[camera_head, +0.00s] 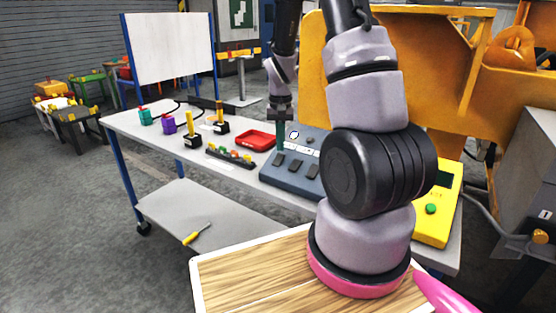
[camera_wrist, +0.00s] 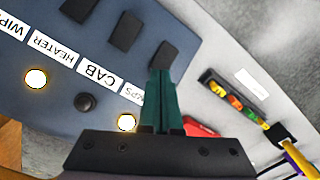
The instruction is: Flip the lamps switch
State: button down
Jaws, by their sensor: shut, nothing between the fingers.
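The blue-grey switch panel (camera_head: 288,182) stands on the workbench; its labelled face also shows in the wrist view (camera_wrist: 50,105). The partly hidden label ending in "PS" (camera_wrist: 132,94) is beside CAB. The black lamps rocker (camera_wrist: 165,53) is just beyond my fingertips, and the lamp (camera_wrist: 127,122) in its row glows. My gripper (camera_wrist: 161,73) is shut and empty, its green fingers side by side. It points down over the panel's left end in the head view (camera_head: 281,149). The fingers cover part of the label. I cannot tell whether they touch the rocker.
The cab rocker (camera_wrist: 124,32) and heater rocker (camera_wrist: 79,9) are close by. The heater lamp (camera_wrist: 36,78) glows; the cab lamp (camera_wrist: 86,102) is dark. A red tray (camera_head: 256,140) and a level-like rack (camera_head: 231,157) lie left of the panel. A yellow box (camera_head: 432,232) stands right.

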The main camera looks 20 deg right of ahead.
jog(key=shift+f, duration=0.85)
jog(key=shift+r, duration=0.1)
notch_tip(320, 180, up, 7)
dwell(1.0)
dwell(0.3)
notch_tip(320, 180, up, 6)
jog(key=t, duration=0.1)
send_over(280, 155)
jog(key=s+a, duration=0.1)
jog(key=s, duration=0.1)
jog(key=s+a+r+t+y, duration=0.1)
jog(key=s+r, duration=0.1)
jog(key=r, duration=0.3)
jog(key=s+a+r+t, duration=0.1)
jog(key=s+a+r, duration=0.1)
jog(key=s+r, duration=0.15)
jog(key=s+a+r+n+t+y, duration=0.1)
jog(key=s+a+r+t, duration=0.2)
jog(key=s+r, duration=0.7)
jog(key=shift+s+a+t, duration=0.3)
jog(key=shift+s+t, duration=0.3)
jog(key=shift+s, duration=0.55)
